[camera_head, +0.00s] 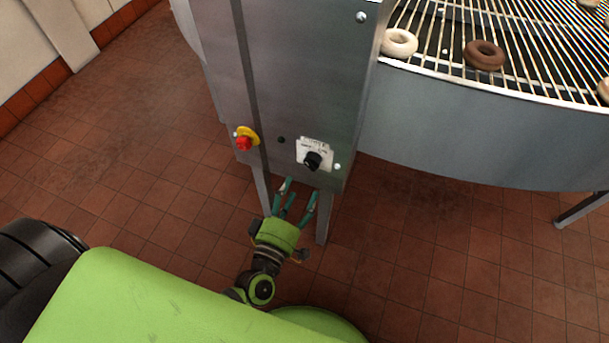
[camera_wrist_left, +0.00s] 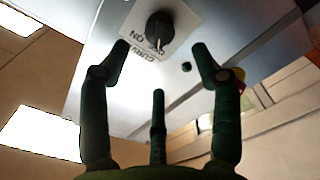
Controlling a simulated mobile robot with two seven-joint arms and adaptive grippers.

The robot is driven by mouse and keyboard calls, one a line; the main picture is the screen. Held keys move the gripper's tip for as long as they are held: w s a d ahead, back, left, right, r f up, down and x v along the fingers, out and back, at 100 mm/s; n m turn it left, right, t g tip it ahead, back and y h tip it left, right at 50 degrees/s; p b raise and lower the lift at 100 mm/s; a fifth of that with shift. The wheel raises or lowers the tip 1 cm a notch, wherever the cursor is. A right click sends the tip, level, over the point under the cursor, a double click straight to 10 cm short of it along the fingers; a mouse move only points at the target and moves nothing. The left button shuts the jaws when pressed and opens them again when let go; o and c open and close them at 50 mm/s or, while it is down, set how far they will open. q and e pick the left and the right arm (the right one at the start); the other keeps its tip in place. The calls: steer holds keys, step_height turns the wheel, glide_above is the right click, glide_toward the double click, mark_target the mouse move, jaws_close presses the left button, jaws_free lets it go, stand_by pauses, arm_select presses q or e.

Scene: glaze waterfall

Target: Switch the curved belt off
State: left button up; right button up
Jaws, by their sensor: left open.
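The curved belt (camera_head: 481,59) is a wire-rod conveyor at the upper right of the head view. Its black rotary switch (camera_head: 313,160) sits on a white label plate on the front of the grey control box (camera_head: 300,75). In the left wrist view the switch knob (camera_wrist_left: 160,30) is at the top, with "ON" and part of "CURVED" legible upside down on the plate. My left gripper (camera_head: 299,188) is open and empty, just below the switch and apart from it. Its green fingers point up towards the box. My right gripper is not in view.
A red emergency button (camera_head: 244,142) on a yellow base is left of the switch. Doughnuts lie on the belt, including a white one (camera_head: 399,43) and a brown one (camera_head: 484,55). Metal legs stand under the box. The tiled floor (camera_head: 430,245) is clear.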

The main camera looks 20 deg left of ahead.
arm_select(q)
steer(key=s, duration=0.3)
steer(key=shift+s, duration=0.35)
steer(key=s+a+f+m+g+h+p, duration=0.1)
steer(key=s+f+m+g+p, duration=0.3)
steer(key=f, duration=0.6)
steer(key=s+f+m+g+h+p, duration=0.1)
steer(key=s+f+m+g+p, duration=0.35)
steer(key=f, duration=0.45)
steer(key=s+a+f+m+g+y, duration=0.1)
steer(key=s+a+f+m+g, duration=0.1)
steer(key=s, duration=0.4)
steer(key=s+a+f+m+g+p, duration=0.1)
steer(key=s+a+f+m+g, duration=0.1)
steer(key=s, duration=0.5)
steer(key=s+a+f+m+g+y+p, duration=0.1)
steer(key=s+a+f+m+g, duration=0.1)
steer(key=s+f+g, duration=0.2)
steer(key=s+f, duration=0.1)
steer(key=s, duration=0.2)
steer(key=shift+s+a+y, duration=0.15)
steer(key=shift+a+y, duration=0.15)
steer(key=shift+a, duration=0.05)
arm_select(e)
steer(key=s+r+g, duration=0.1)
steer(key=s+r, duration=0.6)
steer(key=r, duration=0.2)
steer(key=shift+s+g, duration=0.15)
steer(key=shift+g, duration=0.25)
